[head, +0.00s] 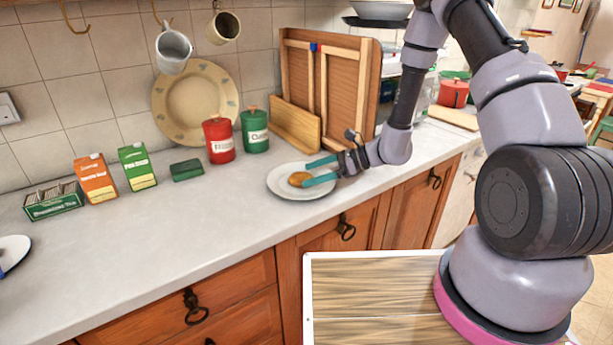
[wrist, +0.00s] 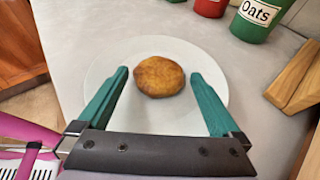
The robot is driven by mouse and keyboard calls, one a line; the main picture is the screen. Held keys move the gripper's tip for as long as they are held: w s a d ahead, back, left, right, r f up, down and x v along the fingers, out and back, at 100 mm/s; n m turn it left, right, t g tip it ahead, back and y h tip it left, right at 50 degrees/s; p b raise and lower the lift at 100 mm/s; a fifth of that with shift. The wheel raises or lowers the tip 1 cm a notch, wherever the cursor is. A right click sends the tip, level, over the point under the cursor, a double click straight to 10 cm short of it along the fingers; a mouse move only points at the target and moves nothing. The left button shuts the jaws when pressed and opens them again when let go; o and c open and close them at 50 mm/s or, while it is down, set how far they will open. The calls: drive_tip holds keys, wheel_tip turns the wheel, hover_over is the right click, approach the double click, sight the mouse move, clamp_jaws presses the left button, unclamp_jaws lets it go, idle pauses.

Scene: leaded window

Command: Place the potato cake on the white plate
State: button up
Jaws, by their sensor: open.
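The round golden-brown potato cake (head: 299,179) lies on the white plate (head: 284,191) on the counter. In the wrist view the potato cake (wrist: 159,76) sits near the middle of the white plate (wrist: 150,120). My gripper (head: 318,172) is open at the plate, with its teal fingers apart. In the wrist view my gripper (wrist: 161,85) has one finger on each side of the potato cake, with a visible gap on both sides. The fingers hide parts of the plate's left and right areas.
A red canister (head: 219,142) and a green Oats canister (head: 255,132) stand behind the plate. Wooden boards (head: 296,125) lean at the wall behind my gripper. Cartons (head: 95,178) and a dark green block (head: 187,170) stand to the left.

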drive_tip(key=v, duration=0.9)
drive_tip(key=shift+s+d+r, duration=0.1)
drive_tip(key=shift+d+r, duration=0.15)
drive_tip(key=s+d+r+n+t+h, duration=0.2)
drive_tip(key=s+d+r+n+h, duration=0.2)
drive_tip(key=r, duration=0.7)
drive_tip(key=s+d+r+n+t+h, duration=0.2)
drive_tip(key=s+r+n, duration=0.4)
drive_tip(key=r, duration=0.5)
drive_tip(key=s+d+r+n+t+h, duration=0.2)
drive_tip(key=s+d+r+n+h, duration=0.3)
drive_tip(key=s+r, duration=0.4)
wheel_tip(320, 180, up, 3)
drive_tip(key=shift+d+f+h, duration=0.1)
drive_tip(key=shift+d+h, duration=0.2)
drive_tip(key=shift+d, duration=0.6)
drive_tip(key=shift+s, duration=0.1)
